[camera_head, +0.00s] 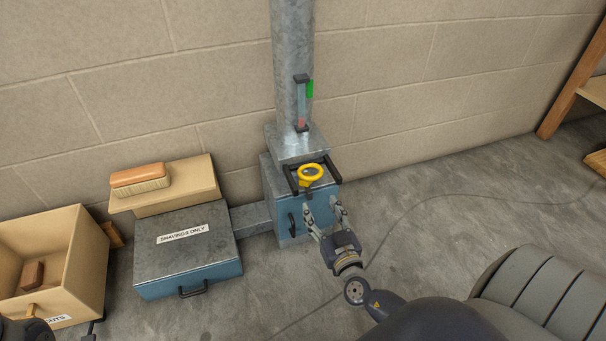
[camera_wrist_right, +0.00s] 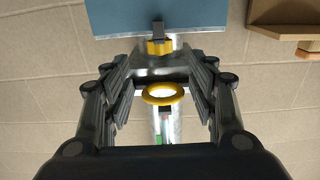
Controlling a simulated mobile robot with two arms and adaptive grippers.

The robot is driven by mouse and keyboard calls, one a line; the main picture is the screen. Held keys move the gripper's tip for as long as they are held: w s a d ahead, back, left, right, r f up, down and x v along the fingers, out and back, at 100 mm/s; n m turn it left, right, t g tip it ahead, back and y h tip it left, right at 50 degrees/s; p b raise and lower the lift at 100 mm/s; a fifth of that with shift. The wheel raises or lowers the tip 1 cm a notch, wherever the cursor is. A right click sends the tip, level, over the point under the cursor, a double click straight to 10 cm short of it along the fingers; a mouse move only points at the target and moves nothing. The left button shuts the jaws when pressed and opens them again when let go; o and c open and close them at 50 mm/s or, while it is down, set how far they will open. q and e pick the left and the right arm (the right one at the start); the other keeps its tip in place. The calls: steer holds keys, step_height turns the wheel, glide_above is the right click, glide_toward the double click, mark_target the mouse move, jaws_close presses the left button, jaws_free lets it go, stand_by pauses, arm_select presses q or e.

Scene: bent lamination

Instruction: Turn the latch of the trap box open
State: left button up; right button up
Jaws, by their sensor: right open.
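The trap box (camera_head: 296,236) is blue with a grey metal top and stands at the foot of a metal pipe. A dark lever (camera_head: 291,223) shows upright on its front. A yellow ring (camera_head: 311,175) sits on top between black bars. In the right wrist view, the yellow ring (camera_wrist_right: 163,94) shows between the fingers, and a yellow and black fitting (camera_wrist_right: 159,45) lies against the blue face. I cannot tell which part is the latch. My right gripper (camera_head: 323,213) is open and empty before the box's front. Dark parts at the lower left may be my left gripper, mostly cut off.
A blue bin (camera_head: 190,275) marked "SHAVINGS ONLY" stands left of the trap box, joined by a metal duct (camera_head: 251,218). A brush (camera_head: 140,179) lies on a wooden block behind it. An open wooden box (camera_head: 75,270) is farther left. The floor to the right carries a thin cable.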

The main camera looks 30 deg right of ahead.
mark_target(308, 188)
steer(key=b+x, duration=0.1)
steer(key=x, duration=0.9)
steer(key=shift+w, duration=0.25)
steer(key=c, duration=1.1)
